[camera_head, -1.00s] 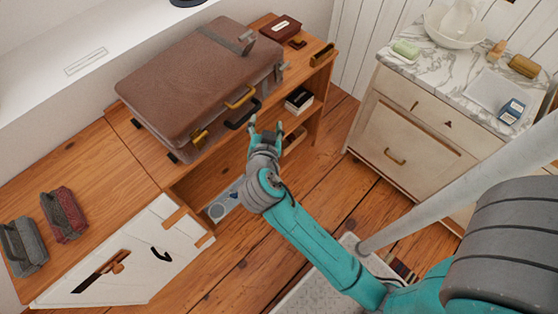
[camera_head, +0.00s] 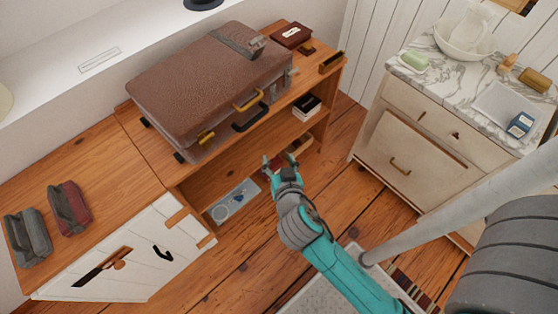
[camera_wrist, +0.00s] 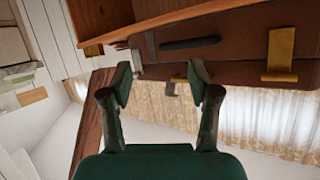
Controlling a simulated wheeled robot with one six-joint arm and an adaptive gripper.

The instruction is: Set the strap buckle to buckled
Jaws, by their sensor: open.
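A brown suitcase (camera_head: 190,85) lies closed on the wooden bench. A grey strap (camera_head: 232,40) crosses its top near the right end, with its metal-looking end (camera_head: 257,43) near the lid's edge. A grey fitting (camera_head: 291,72) sticks out from the front side below it; the two appear apart. In the wrist view the suitcase (camera_wrist: 235,45) appears inverted, with a grey strap part (camera_wrist: 150,46) just beyond my fingertips. My gripper (camera_head: 284,165) is open and empty, in front of and apart from the suitcase. It also shows in the wrist view (camera_wrist: 160,82).
A black handle (camera_head: 249,119) and brass latch (camera_head: 206,137) are on the suitcase front. The bench (camera_head: 110,160) holds two small bags (camera_head: 70,208) at left and a dark red box (camera_head: 291,35) at back right. A marble-topped cabinet (camera_head: 400,150) stands right. Floor between is clear.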

